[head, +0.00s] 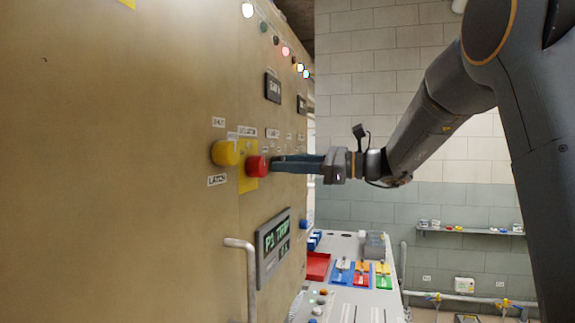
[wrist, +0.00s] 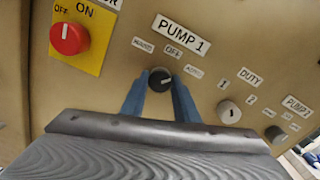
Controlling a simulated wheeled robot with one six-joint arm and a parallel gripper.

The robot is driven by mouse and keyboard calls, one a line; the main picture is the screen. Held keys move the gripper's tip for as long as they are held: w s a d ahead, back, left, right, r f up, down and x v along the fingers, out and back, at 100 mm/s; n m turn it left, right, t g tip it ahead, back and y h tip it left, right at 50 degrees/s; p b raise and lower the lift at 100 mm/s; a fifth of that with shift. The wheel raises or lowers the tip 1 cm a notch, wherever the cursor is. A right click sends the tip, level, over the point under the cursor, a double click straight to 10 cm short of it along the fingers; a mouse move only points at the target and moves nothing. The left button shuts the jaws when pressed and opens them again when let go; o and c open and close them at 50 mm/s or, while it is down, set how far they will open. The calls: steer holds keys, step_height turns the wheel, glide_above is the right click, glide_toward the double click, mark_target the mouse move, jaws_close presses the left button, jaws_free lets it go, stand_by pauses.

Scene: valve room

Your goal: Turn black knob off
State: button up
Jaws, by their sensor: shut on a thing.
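The black knob (wrist: 160,79) sits on the tan panel under a PUMP 1 label (wrist: 182,34). Small labels around it read OFF at the top, with what look like HAND on the left and AUTO on the right. A white mark shows on its face, but its exact direction is too small to tell. My gripper (wrist: 159,88) has a blue finger on each side of the knob and is shut on it. In the head view my gripper (head: 278,164) reaches the panel from the right, and its fingers hide the knob.
A red knob (wrist: 69,38) on a yellow plate is left of the black knob. A grey DUTY knob (wrist: 229,111) and another dark knob (wrist: 275,134) are to the right. In the head view, a display (head: 273,248) and a pipe handle (head: 245,270) protrude below.

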steer(key=shift+f+n+b, duration=0.1)
steer(key=shift+n+b, duration=0.2)
steer(key=shift+b, duration=0.15)
steer(key=n+b, duration=0.8)
steer(key=b, duration=0.5)
steer(key=o, duration=1.1)
